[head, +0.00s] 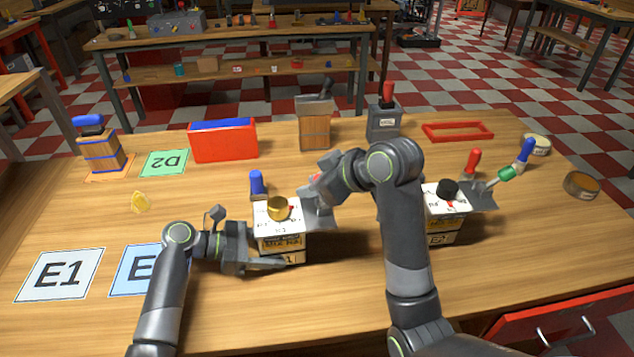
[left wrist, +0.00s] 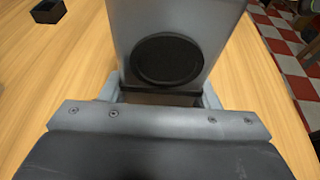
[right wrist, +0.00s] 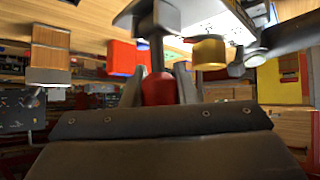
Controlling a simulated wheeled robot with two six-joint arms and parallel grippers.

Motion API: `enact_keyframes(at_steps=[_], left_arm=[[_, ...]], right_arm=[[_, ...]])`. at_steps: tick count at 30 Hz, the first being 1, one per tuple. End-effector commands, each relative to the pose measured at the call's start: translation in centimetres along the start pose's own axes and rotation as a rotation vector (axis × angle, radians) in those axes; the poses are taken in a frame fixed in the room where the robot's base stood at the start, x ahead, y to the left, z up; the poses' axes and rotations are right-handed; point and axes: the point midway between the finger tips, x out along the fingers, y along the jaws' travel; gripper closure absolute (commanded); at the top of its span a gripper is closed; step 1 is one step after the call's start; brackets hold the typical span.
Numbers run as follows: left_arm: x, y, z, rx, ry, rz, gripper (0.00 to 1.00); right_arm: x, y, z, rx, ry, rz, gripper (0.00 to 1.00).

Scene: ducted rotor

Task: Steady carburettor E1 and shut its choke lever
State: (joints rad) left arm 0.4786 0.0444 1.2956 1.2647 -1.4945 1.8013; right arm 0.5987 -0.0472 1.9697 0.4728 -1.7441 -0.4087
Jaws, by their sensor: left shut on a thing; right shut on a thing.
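In the left wrist view the body is a grey face (left wrist: 218,25) with a black disc between the fingers. My right gripper (right wrist: 158,85) is shut on the red grip of the choke lever (right wrist: 158,92), beside the top plate. In the head view my right arm mostly covers this grip.
Carburettor E2 (head: 441,238) stands to the right behind my right arm, with raised red and green-blue handles. Flat cards, including E1 (head: 60,274), lie at left.

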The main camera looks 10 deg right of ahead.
Motion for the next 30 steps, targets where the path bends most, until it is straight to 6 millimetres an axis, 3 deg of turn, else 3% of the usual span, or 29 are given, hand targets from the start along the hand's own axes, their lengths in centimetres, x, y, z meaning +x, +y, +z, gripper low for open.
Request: enact_keyframes(at_steps=[16, 17, 21, 30], left_arm=[[0.07, -0.05, 0.10, 0.003, -0.003, -0.002, 0.65], [0.07, -0.05, 0.10, 0.003, -0.003, -0.002, 0.65], [0.05, -0.04, 0.09, 0.002, -0.003, -0.002, 0.65], [0.02, -0.01, 0.06, 0.002, -0.002, -0.001, 0.65]], right_arm=[[0.16, -0.12, 0.13, -0.012, -0.020, 0.006, 1.00], [0.16, -0.12, 0.13, -0.011, -0.020, 0.006, 0.70], [0.13, -0.11, 0.09, -0.012, -0.019, 0.006, 0.52], [-0.04, -0.08, 0.01, -0.013, -0.017, 0.008, 0.52]])
